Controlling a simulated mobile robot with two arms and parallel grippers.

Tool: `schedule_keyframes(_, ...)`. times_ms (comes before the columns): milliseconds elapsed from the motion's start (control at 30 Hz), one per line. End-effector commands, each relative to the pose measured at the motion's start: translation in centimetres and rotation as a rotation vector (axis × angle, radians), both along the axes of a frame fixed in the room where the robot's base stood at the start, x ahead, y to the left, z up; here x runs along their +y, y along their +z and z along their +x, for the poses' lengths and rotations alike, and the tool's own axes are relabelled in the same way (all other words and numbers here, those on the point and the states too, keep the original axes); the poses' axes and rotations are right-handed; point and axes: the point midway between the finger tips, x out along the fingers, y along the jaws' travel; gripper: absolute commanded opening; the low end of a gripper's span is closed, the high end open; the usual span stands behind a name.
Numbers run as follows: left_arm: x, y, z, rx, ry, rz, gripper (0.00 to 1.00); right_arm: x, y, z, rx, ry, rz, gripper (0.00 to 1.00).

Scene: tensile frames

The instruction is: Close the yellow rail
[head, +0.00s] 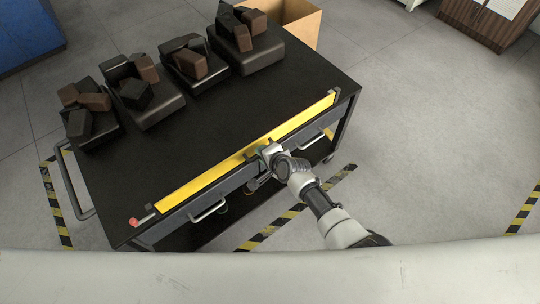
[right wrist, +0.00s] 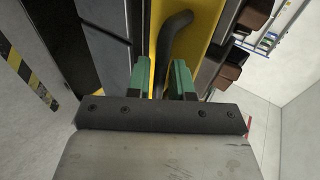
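The yellow rail (head: 205,185) runs along the near long edge of the black cart top (head: 215,125), appearing raised along it. My right gripper (head: 262,152) comes in from the lower right and is at the middle of the rail. In the right wrist view, the yellow rail (right wrist: 208,30) carries a dark curved handle (right wrist: 174,32). The green fingers of my right gripper (right wrist: 161,80) are apart, with the handle's lower end between them. Whether a finger touches it is unclear. My left gripper is not in view.
Several black trays with dark and brown blocks (head: 147,100) stand along the cart's far side. A red knob (head: 134,222) is at the rail's near left end. Drawer handles (head: 208,211) stick out below. A cardboard box (head: 300,20) stands behind. Floor to the right is clear.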

Motion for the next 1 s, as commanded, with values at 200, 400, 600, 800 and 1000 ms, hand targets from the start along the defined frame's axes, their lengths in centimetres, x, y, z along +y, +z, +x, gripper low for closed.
schedule_keyframes(200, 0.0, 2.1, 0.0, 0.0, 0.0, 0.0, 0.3, -1.8, 2.4, -2.5, 0.001, -0.001, 0.0, 0.21)
schedule_keyframes(400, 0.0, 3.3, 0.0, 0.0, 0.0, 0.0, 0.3, -3.7, 4.4, -5.1, 0.001, -0.001, -0.002, 0.21)
schedule_keyframes(600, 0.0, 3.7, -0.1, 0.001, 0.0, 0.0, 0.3, -4.8, 5.6, -6.5, 0.002, -0.001, -0.001, 0.21)
schedule_keyframes(800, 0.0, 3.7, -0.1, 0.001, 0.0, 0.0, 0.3, -5.0, 5.8, -6.8, 0.001, -0.001, -0.002, 0.21)
schedule_keyframes(1000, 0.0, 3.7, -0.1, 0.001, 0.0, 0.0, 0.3, -5.0, 5.8, -6.8, 0.001, -0.001, -0.002, 0.21)
